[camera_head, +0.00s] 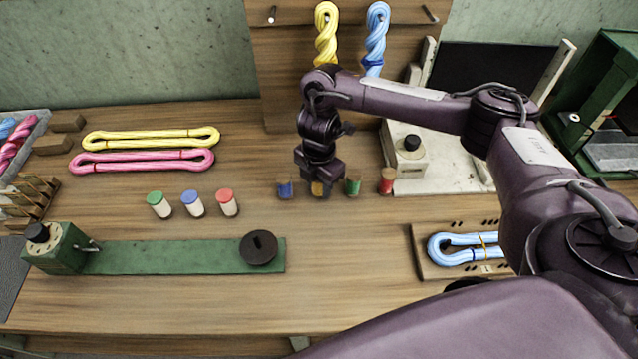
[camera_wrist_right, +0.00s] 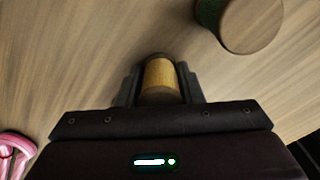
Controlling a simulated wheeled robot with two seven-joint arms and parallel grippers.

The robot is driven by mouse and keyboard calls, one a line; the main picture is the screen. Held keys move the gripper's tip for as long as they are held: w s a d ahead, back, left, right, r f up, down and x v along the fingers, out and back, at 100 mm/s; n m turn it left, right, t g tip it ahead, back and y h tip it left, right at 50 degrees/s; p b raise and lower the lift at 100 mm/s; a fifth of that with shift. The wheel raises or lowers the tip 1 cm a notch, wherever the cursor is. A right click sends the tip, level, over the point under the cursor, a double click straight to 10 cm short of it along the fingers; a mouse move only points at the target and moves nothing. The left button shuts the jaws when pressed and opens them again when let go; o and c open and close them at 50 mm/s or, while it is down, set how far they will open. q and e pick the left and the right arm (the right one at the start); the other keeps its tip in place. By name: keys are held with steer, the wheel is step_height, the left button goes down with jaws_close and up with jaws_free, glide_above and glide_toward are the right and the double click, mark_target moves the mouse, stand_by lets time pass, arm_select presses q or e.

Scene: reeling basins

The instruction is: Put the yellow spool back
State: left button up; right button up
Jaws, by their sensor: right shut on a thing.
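The yellow spool (camera_head: 318,189) stands in a row of wooden spools on the table, under my right gripper (camera_head: 319,180). In the right wrist view my right gripper (camera_wrist_right: 160,85) is shut on the yellow spool (camera_wrist_right: 160,78), with a finger on each side of it. Whether its base touches the table cannot be told. A blue spool (camera_head: 285,188) is just to its left. A green spool (camera_head: 353,185) and a red spool (camera_head: 387,181) are to its right. The green one also shows in the right wrist view (camera_wrist_right: 250,25). My left gripper is not in view.
Three white-bodied spools with green (camera_head: 158,204), blue (camera_head: 192,203) and red (camera_head: 227,203) tops stand to the left. A green bar device (camera_head: 170,257) lies in front. Yellow (camera_head: 150,138) and pink (camera_head: 140,161) skeins lie behind. A pale machine base (camera_head: 440,165) is close on the right.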

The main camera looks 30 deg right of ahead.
steer(key=shift+f, duration=0.2)
steer(key=o, duration=1)
steer(key=shift+c, duration=0.2)
step_height(320, 180, up, 12)
steer(key=p, duration=0.3)
steer(key=shift+f, duration=0.25)
steer(key=shift+r, duration=0.45)
